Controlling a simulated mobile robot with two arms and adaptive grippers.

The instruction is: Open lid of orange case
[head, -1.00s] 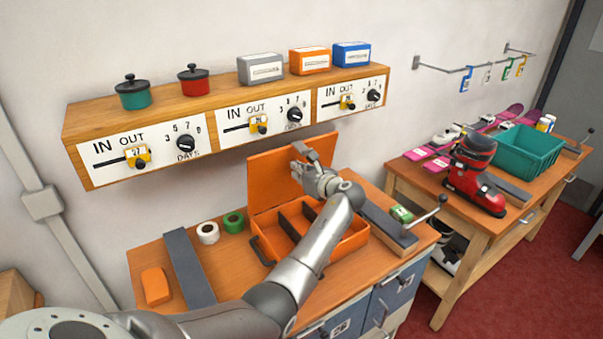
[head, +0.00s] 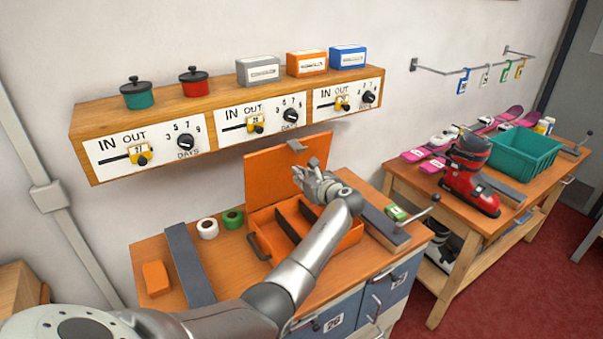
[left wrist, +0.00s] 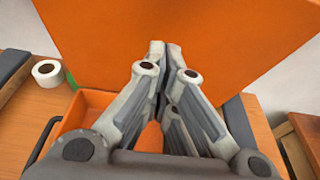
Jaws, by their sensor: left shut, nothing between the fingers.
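The orange case (head: 262,217) sits on the wooden bench, its divided inside showing. Its lid (head: 275,173) stands up at the back, raised well open, with a grey latch at its top edge. My left gripper (head: 303,172) is in front of the lid, above the case's right part. In the left wrist view the fingers (left wrist: 165,45) are closed together with nothing between them, and the lid (left wrist: 90,40) fills the background. I cannot tell whether the fingertips touch the lid. My arm hides part of the case's front. My right gripper is not in view.
A white roll (head: 208,229) and a green roll (head: 233,219) stand left of the case, near a grey bar (head: 190,262) and an orange block (head: 155,278). A wooden shelf (head: 235,128) hangs above. A second bench with a red boot (head: 468,170) is at right.

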